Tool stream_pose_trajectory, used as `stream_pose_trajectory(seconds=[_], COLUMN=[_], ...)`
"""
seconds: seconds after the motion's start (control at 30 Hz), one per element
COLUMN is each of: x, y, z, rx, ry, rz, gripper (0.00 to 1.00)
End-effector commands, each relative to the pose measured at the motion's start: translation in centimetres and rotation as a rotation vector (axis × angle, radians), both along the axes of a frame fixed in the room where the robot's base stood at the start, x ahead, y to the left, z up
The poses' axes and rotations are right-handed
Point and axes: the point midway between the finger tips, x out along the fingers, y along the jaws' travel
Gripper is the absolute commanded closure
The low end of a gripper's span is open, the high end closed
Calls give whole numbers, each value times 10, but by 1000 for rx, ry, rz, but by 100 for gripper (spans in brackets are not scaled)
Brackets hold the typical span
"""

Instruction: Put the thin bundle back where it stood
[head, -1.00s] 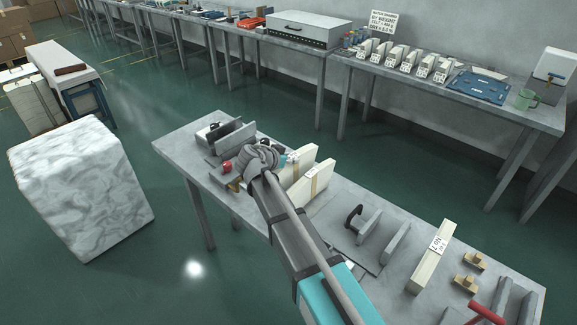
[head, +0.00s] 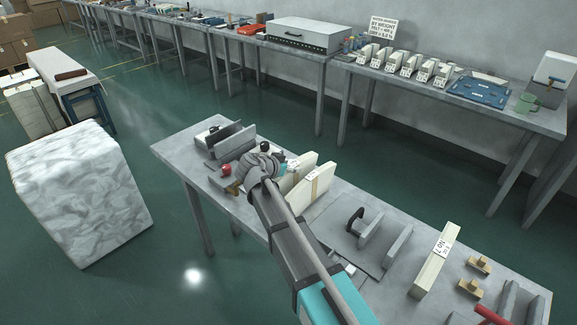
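Two pale, upright bundles stand close together on the near grey bench in the head view: one behind (head: 301,166) and one in front with a tan band (head: 312,190). A third pale, long bundle (head: 431,270) with a "No 7" label lies farther right. I cannot tell for sure which is the thin bundle. My gripper (head: 279,165) is at the left end of the two upright bundles, low over the bench. My wrist covers its fingers, so whether it touches or holds a bundle is hidden.
Dark upright plates (head: 228,138) and a red knob (head: 226,169) are left of my wrist. A fixture with grey upright plates (head: 384,240) stands between the bundles and the long one. Small brass-coloured blocks (head: 470,287) lie at right. A marbled white block (head: 80,190) stands on the floor.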

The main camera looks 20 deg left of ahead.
Motion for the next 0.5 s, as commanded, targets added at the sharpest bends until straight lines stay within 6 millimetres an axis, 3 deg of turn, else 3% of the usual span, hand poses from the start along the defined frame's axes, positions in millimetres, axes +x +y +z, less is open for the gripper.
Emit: stream_pose_trajectory(seconds=[0.5], x=[0], y=[0], z=[3], rx=[0], ry=[0], rz=[0], gripper=[23])
